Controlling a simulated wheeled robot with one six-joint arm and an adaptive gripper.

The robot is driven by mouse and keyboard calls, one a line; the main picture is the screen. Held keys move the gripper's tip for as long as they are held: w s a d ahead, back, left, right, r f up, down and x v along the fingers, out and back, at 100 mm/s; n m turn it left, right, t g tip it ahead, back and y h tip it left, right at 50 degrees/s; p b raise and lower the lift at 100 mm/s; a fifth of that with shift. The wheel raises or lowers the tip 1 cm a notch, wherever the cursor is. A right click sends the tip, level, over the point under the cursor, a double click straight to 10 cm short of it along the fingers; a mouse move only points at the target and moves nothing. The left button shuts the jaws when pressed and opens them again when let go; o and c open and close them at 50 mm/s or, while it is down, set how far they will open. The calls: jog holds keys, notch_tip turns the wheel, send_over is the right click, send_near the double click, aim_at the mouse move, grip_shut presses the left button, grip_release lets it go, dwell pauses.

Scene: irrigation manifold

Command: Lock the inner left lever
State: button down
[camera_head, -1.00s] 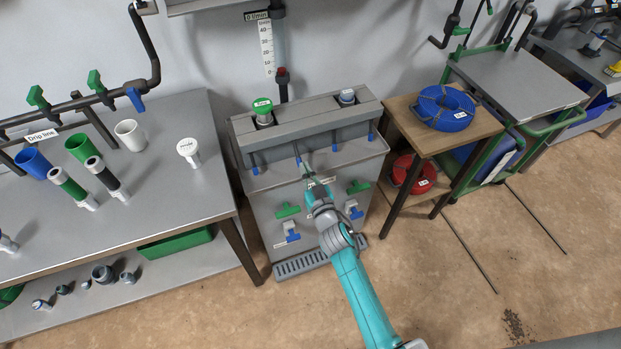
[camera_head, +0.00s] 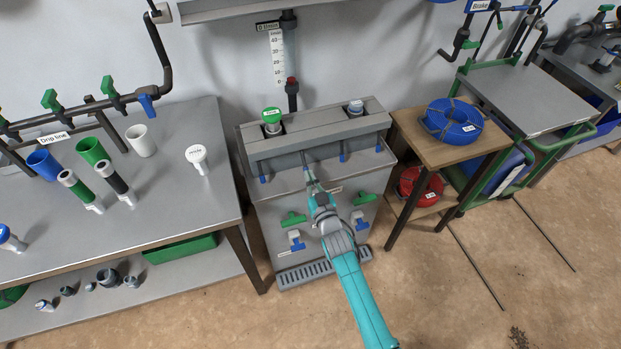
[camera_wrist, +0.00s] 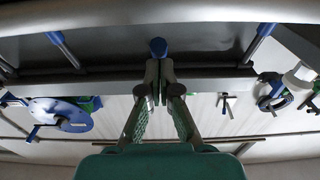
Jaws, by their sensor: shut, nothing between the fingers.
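The grey manifold unit (camera_head: 352,128) stands against the wall with a row of blue-tipped levers along its front. The inner left lever (camera_head: 304,155) is second from the left, partly hidden by my gripper (camera_head: 308,173). In the wrist view its blue end (camera_wrist: 158,47) sits right at the tips of my gripper (camera_wrist: 159,92). The fingers are shut with nothing between them. Whether they touch the lever I cannot tell. The outer left lever (camera_head: 264,179) and inner right lever (camera_head: 341,157) stand to either side, and the outer right lever (camera_head: 378,148) is farther right.
A green-capped fitting (camera_head: 271,115) and a blue-and-white one (camera_head: 355,106) sit on top of the unit. Green valve handles (camera_head: 293,219) are on its front below the levers. A metal table (camera_head: 190,215) stands left, a wooden stand (camera_head: 412,128) right. The floor in front is open.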

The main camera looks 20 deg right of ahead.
jog(key=shift+w+f+t, duration=0.35)
jog(key=shift+f+t, duration=0.2)
jog(key=shift+t, duration=0.05)
jog(key=shift+w+f, duration=0.8)
jog(key=shift+f, duration=0.15)
